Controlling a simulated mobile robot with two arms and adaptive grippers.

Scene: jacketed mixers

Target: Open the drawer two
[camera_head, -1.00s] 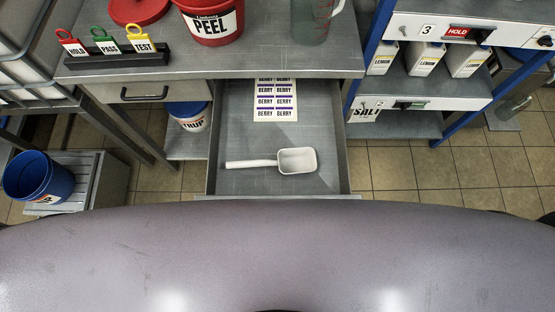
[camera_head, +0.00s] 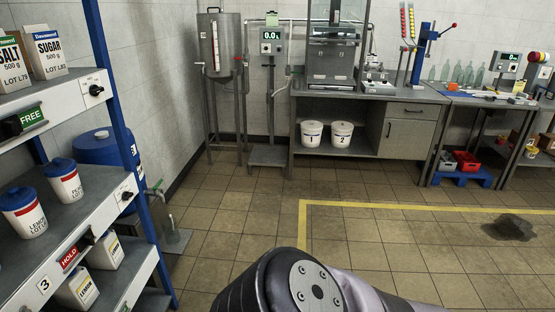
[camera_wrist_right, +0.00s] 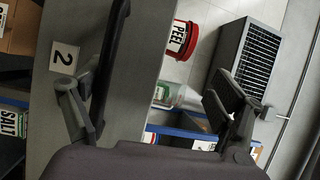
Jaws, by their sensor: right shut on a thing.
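In the right wrist view, a grey panel (camera_wrist_right: 148,60) bears a label with the number 2 (camera_wrist_right: 65,57), and a long dark bar handle (camera_wrist_right: 108,60) runs along it. The exact contact is hard to see. The head view shows neither this label nor the right gripper; only part of my arm is at its bottom. My left gripper is in neither view.
In the head view, a shelf rack (camera_head: 95,190) with containers stands close at left. A metal tank (camera_head: 222,45) and a workbench (camera_head: 385,88) line the back wall. The tiled floor between is mostly clear, with a dark patch at right. The wrist view shows a red PEEL bucket (camera_wrist_right: 180,38).

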